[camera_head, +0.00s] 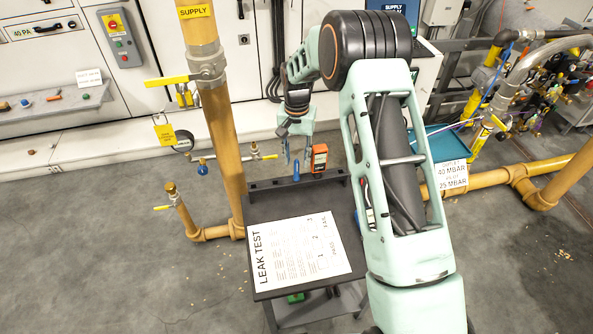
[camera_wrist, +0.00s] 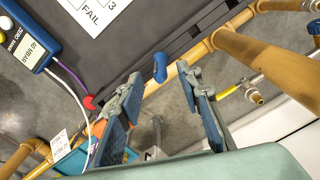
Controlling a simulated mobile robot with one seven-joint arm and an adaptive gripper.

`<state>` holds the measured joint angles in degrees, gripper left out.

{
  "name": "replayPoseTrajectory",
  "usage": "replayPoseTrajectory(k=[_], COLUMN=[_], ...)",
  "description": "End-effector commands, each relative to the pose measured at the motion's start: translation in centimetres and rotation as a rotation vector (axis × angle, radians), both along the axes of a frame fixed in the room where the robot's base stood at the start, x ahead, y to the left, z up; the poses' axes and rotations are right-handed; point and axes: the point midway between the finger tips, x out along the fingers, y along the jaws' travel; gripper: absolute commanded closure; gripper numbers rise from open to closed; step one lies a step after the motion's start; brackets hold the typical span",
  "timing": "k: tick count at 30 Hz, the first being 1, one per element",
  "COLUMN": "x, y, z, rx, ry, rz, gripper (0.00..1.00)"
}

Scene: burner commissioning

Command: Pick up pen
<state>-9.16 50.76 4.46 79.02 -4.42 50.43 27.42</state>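The pen appears as a short blue upright piece (camera_wrist: 160,66) at the dark rail along the table's back edge, seen nearly end-on in the wrist view; its lower part is not clear. It also shows as a small blue piece (camera_head: 296,171) in the head view. My gripper (camera_wrist: 162,77) is open, with its two blue-padded fingers apart and nothing between them. In the wrist view the pen lies just beyond the fingertips, roughly centred between them. In the head view my gripper (camera_head: 295,157) hangs pointing down above the rail, close to the pen. I cannot tell the exact height gap.
A leak test sheet (camera_head: 303,248) lies on the dark table (camera_head: 262,209). An orange device (camera_head: 319,157) stands right of the pen. A blue meter (camera_wrist: 29,43) with cords and a red knob-like piece (camera_wrist: 89,102) are nearby. Yellow supply pipework (camera_head: 223,140) rises at left.

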Motion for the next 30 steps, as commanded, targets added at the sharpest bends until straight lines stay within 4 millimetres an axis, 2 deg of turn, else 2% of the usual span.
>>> replayPoseTrajectory(k=[3,6,12,13,22,30], x=[-0.2,-0.1,-0.1,-0.1,-0.1,-0.1], y=[0.1,0.1,0.1,0.1,0.1,0.1], z=[-2.1,-3.0,-3.1,-3.1,-3.1,-2.9], rx=[-0.001,-0.001,0.000,0.000,0.000,0.000], ry=[0.002,0.000,-0.001,-0.001,-0.001,-0.002], rz=[0.001,0.002,0.002,0.002,0.001,0.001], gripper=[0.67,0.67,0.67,0.68,1.00,1.00])
